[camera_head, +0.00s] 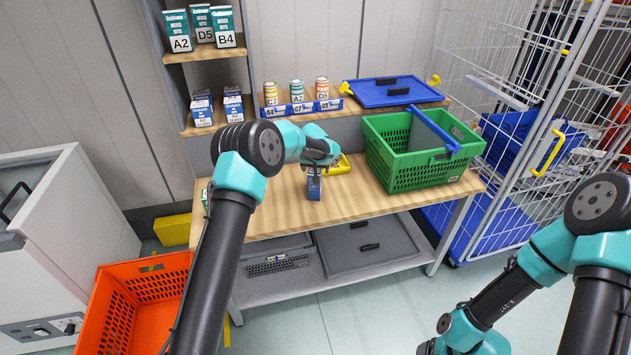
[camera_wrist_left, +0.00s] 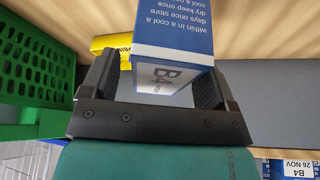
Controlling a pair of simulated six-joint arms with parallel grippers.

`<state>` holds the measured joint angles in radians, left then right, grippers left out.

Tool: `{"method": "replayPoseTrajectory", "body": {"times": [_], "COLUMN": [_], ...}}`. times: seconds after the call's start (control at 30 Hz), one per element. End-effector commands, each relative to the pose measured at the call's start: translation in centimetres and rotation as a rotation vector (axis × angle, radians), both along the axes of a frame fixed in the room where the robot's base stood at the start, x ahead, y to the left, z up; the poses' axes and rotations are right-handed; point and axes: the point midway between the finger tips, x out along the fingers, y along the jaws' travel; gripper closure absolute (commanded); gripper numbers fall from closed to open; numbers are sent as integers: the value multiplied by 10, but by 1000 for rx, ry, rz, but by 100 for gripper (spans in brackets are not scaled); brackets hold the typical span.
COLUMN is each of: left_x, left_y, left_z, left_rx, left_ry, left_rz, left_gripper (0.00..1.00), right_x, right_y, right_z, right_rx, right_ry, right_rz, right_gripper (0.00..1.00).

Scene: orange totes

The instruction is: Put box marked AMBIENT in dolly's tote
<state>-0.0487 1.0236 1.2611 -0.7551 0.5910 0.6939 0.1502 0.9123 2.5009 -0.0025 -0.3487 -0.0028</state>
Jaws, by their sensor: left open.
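A small blue-and-white box (camera_head: 314,188) stands on the wooden bench top in the head view. In the left wrist view this box (camera_wrist_left: 175,40) shows blue text panels and a white face marked B4; I cannot read AMBIENT on it. My left gripper (camera_head: 318,166) is over the box, and in the left wrist view its open fingers (camera_wrist_left: 158,88) lie on either side of the box's near end. An orange tote (camera_head: 140,266) sits low at the left in the head view and looks empty; a dolly under it is not visible. My right gripper is out of view.
Shelves (camera_head: 205,52) behind hold cartons and cans (camera_head: 296,91). A white cabinet (camera_head: 75,240) is at left, a wire cage (camera_head: 500,120) at right. Grey totes (camera_head: 368,243) lie below the bench.

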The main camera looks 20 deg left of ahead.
Motion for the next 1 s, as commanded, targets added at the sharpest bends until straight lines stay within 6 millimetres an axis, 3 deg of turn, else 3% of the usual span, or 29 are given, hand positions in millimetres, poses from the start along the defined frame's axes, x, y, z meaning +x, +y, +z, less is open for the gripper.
{"method": "replayPoseTrajectory", "body": {"times": [0.87, 1.0], "left_x": [0, 0], "left_y": [0, 0], "left_z": [-5, -5], "left_rx": [0, 0], "left_ry": [0, 0], "left_rz": [0, 0], "left_gripper": [19, 32], "right_x": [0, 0], "right_y": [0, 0], "right_z": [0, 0], "right_rx": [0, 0], "right_ry": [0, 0], "right_rz": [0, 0], "right_gripper": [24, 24]}}
